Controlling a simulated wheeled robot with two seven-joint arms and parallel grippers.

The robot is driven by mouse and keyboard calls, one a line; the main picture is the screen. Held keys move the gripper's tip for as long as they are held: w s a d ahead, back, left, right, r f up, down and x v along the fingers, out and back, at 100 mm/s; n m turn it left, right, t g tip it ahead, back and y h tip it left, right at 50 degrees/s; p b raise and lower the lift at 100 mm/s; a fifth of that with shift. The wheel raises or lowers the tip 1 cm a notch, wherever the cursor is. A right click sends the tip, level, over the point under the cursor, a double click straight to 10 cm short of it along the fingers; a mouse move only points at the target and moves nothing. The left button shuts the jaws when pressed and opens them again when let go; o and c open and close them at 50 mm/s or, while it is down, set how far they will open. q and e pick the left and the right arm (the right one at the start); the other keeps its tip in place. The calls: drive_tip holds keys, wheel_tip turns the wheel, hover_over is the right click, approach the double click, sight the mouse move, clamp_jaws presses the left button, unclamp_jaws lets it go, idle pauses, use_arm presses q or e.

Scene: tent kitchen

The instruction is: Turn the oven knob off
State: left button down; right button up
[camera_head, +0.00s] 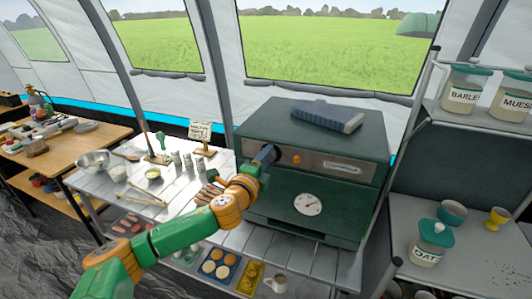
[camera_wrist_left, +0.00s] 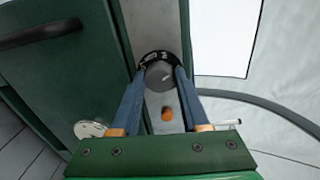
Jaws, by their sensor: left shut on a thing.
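The green oven (camera_head: 355,205) stands on the slatted table, with a metal control strip across its front. In the left wrist view the grey oven knob (camera_wrist_left: 159,76) sits on a black dial ring with white marks. My left gripper (camera_head: 268,154) is at the left end of the strip. Its two blue fingers (camera_wrist_left: 158,85) are shut on the knob, one on each side. The gripper hides most of the knob in the head view. A small orange light (camera_head: 297,160) is right of the knob, and also shows in the wrist view (camera_wrist_left: 167,114). My right gripper is not in view.
A round dial (camera_head: 308,204) is on the oven door. A dark blue book-like block (camera_head: 327,116) lies on the oven top. Left of it, the slatted table (camera_head: 180,206) holds bowls, shakers and a small sign. A shelf with jars (camera_head: 462,96) stands at the right.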

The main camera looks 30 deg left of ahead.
use_arm(q)
drive_tip(key=m+p, duration=0.3)
drive_tip(key=m, duration=0.2)
drive_tip(key=shift+d+m+y, duration=0.1)
drive_tip(key=shift+m+y, duration=0.2)
drive_tip(key=shift+f, duration=0.1)
idle(0.4)
drive_tip(key=shift+c, duration=2)
unclamp_jaws()
